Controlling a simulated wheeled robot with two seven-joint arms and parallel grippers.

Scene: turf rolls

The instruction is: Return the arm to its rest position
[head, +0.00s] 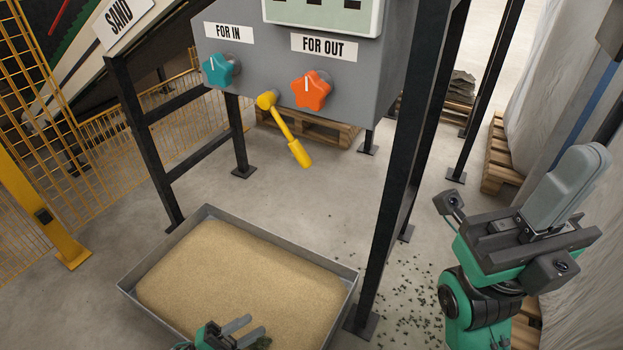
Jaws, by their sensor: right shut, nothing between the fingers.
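My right gripper (588,160) is at the right side of the head view, on a green and dark grey arm. Its grey fingers are together with nothing between them, and they point up and away from the control box. It touches nothing that I can see. My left gripper (257,323) shows only in part at the bottom edge, in front of the sand tray. Its two grey fingers are apart, with a gap between them. Most of the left arm is out of view.
A metal tray of sand (128,290) lies on the floor. Above it, a grey box (260,75) carries a teal knob (221,70), an orange knob (311,90) and a yellow lever (290,135). A black post (400,170) stands between the tray and my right arm. Pallets (500,160) stand behind.

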